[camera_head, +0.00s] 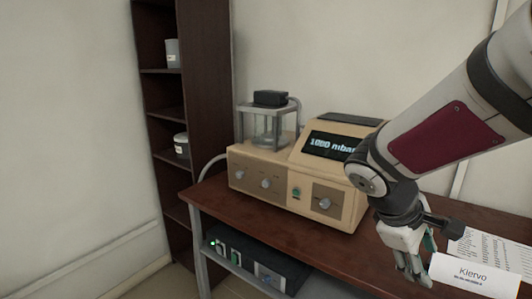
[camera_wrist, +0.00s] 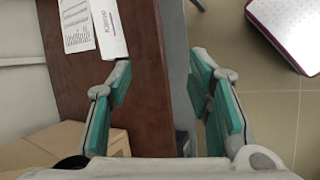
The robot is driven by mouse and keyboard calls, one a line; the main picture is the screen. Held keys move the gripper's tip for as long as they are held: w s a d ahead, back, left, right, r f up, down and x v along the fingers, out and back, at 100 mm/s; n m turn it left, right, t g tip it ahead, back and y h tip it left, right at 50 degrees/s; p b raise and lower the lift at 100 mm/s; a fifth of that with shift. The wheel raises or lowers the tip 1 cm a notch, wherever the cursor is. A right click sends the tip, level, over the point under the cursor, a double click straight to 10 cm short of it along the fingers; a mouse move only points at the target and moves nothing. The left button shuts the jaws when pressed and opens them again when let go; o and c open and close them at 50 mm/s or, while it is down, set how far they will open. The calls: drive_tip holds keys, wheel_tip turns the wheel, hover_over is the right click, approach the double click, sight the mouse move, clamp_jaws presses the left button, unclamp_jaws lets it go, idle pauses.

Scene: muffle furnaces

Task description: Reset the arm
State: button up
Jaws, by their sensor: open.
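My gripper (camera_head: 417,279) hangs from my arm at the right of the head view, pointing down near the front edge of the brown table (camera_head: 265,222). In the wrist view my gripper (camera_wrist: 163,88) has its two green-padded fingers wide apart with nothing between them. The table edge and the floor lie below the fingers. A beige device (camera_head: 262,167) with a display reading 1000 mbar stands on the table, left of my gripper and apart from it.
A white card (camera_head: 470,274) marked Klervo and a printed sheet (camera_head: 490,246) lie right of my gripper. A dark shelf (camera_head: 160,107) holding containers stands at the left. A black unit (camera_head: 255,262) sits under the table. A white-topped object (camera_wrist: 292,30) is at the upper right of the wrist view.

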drive_tip(key=s+a+r+m+t+y, duration=0.1)
drive_tip(key=s+a+r+m+y, duration=0.1)
drive_tip(key=s, duration=0.5)
drive_tip(key=s+a+r+m+t+y, duration=0.2)
drive_tip(key=s+a+m+y, duration=0.2)
drive_tip(key=s+a+m, duration=0.2)
drive_tip(key=shift+s+a+r+y, duration=0.4)
drive_tip(key=shift+s+a, duration=0.1)
drive_tip(key=shift+s, duration=0.6)
